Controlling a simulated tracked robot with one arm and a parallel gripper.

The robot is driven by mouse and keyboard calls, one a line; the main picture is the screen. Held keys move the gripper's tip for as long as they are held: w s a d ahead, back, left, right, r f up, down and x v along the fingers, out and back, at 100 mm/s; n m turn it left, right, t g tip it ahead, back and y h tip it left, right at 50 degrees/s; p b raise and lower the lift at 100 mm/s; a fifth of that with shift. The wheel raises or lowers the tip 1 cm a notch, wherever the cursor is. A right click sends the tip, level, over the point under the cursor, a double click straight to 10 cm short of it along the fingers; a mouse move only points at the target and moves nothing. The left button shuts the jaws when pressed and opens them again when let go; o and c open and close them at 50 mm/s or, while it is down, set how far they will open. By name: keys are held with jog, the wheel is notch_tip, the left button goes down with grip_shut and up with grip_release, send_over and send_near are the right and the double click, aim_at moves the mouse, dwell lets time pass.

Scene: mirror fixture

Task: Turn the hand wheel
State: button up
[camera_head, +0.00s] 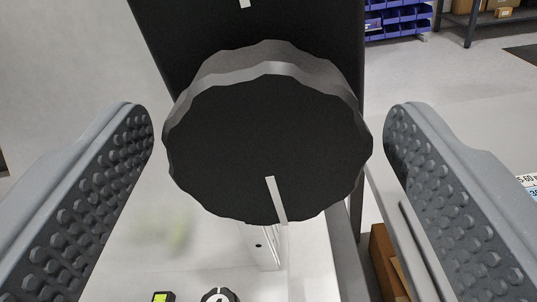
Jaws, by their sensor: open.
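The hand wheel (240,140) is a large black disc with a scalloped grey rim, in the middle of the view. A white mark runs from below its middle to its lower edge, slightly right of centre. My gripper (268,135) is open, with one studded grey finger on each side of the wheel. Whether the fingertips reach as deep as the rim is hard to tell. The wheel sits in front of a black panel (180,35) with a small white mark at its top.
A grey post or frame edge (345,255) runs down below the wheel at the right. A brown box (386,262) is low behind the right finger. Small black items (220,295) show at the bottom edge. Blue bins (398,20) stand far back on the right.

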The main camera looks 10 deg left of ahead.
jog(key=s+b, duration=0.2)
jog(key=s, duration=1.1)
jog(key=shift+s+d+b, duration=0.25)
jog(key=shift+s+b, duration=0.05)
jog(key=shift+s, duration=0.05)
jog(key=a+r+n+g+h+b, duration=0.1)
jog(key=a+r+h+b, duration=0.2)
jog(key=r, duration=0.9)
jog(key=a+r+h+b, duration=0.15)
jog(key=a+r, duration=0.35)
jog(key=r, duration=0.8)
jog(key=s+a+r+y+b, duration=0.2)
jog(key=s+a+r, duration=0.5)
jog(key=s, duration=0.3)
jog(key=s+a+r+n+g+y+b, duration=0.1)
jog(key=s+a+r+y+b, duration=0.1)
jog(key=s+a+r, duration=0.6)
jog(key=s, duration=0.2)
jog(key=shift+s+a+r+g+b, duration=0.25)
jog(key=shift+s+g+b, duration=0.05)
jog(key=shift+s, duration=0.1)
